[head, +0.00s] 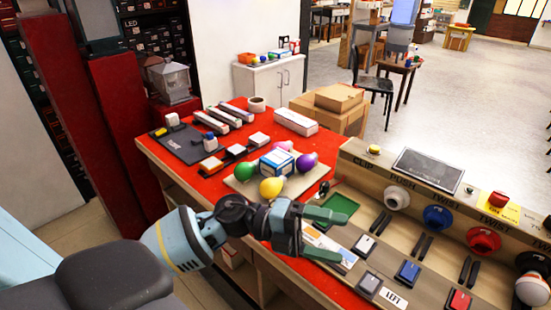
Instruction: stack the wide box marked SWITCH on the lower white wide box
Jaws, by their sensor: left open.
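A white wide box (296,122) lies near the back edge of the red table. I cannot read SWITCH on any box, so I cannot tell which is the marked one. A small blue-and-white box (277,163) sits on a board among coloured bulbs. My left gripper (338,236) reaches in from the left over the near part of the table. Its two fingers are spread, with nothing seen between them. It is apart from both boxes, nearer the viewer. My right gripper does not show.
A bulb board (238,185) holds green, yellow, purple and pink bulbs. A green tray (337,208) and a wooden panel (410,183) with sockets and switches stand to the right. Long light fixtures (228,117) lie at the back left.

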